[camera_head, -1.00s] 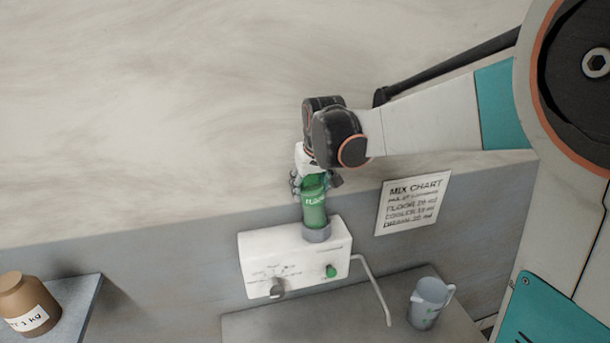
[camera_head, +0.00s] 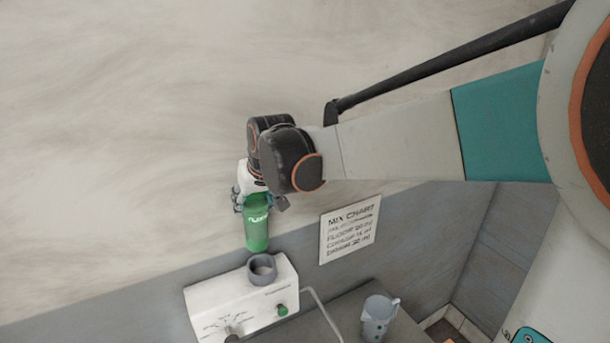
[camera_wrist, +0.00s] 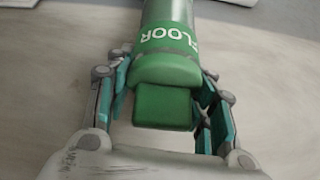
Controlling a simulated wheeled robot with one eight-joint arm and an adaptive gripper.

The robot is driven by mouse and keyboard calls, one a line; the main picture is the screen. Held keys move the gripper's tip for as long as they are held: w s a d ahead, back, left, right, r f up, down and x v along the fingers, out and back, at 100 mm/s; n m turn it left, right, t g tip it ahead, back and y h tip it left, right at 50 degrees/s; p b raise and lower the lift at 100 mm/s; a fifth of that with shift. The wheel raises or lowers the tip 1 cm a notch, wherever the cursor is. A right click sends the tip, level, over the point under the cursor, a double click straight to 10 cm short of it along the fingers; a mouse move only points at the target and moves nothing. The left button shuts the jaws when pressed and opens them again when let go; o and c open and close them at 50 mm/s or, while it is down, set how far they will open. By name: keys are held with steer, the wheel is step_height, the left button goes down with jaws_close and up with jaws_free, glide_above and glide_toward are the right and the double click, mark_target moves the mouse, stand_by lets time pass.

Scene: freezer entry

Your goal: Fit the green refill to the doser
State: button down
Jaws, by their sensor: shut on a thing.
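The green refill (camera_head: 257,229) is a bottle with a white FLOOR label, held upright in my gripper (camera_head: 254,201). Its bottom end hangs above the doser (camera_head: 240,298) and apart from it. The doser is a white box on the wall with a grey ring socket (camera_head: 262,269) on top; the socket looks empty. It has a dark knob (camera_head: 233,333) and a green button (camera_head: 282,309) on its front. In the wrist view the teal fingers (camera_wrist: 160,95) stand on both sides of the refill's green end (camera_wrist: 165,85).
A mix chart (camera_head: 349,232) hangs on the wall right of the doser. A thin spout tube (camera_head: 322,312) runs from the doser toward a grey measuring jug (camera_head: 377,318) on the counter (camera_head: 347,307). The wall above is clear.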

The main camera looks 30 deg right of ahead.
mark_target(256, 232)
steer(key=shift+a, duration=0.1)
steer(key=shift+f+h+b, duration=0.3)
steer(key=shift+f+b, duration=0.1)
steer(key=shift+f, duration=0.1)
steer(key=shift+f+b, duration=1.85)
steer(key=shift+f, duration=0.6)
steer(key=shift+f+b, duration=1.45)
steer(key=shift+f, duration=0.15)
steer(key=shift+f, duration=0.1)
